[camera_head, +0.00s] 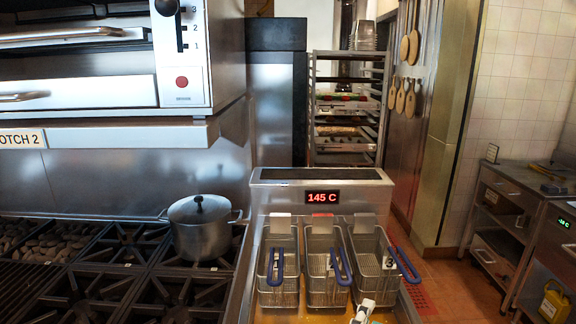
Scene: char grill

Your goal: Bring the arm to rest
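No full arm of mine shows in the head view. A small white and grey part (363,312) pokes in at the bottom edge, in front of the fryer baskets. It may be the tip of my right gripper, but most of it is cut off, and I cannot tell whether it is open or shut. Nothing of my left gripper shows.
A fryer (272,181) reading 145 C holds three wire baskets with blue handles, one being the middle basket (324,245). A lidded pot (200,232) stands on the burners at left, below an oven (80,95). A tray rack (347,145) stands behind. A cabinet (508,215) is at right.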

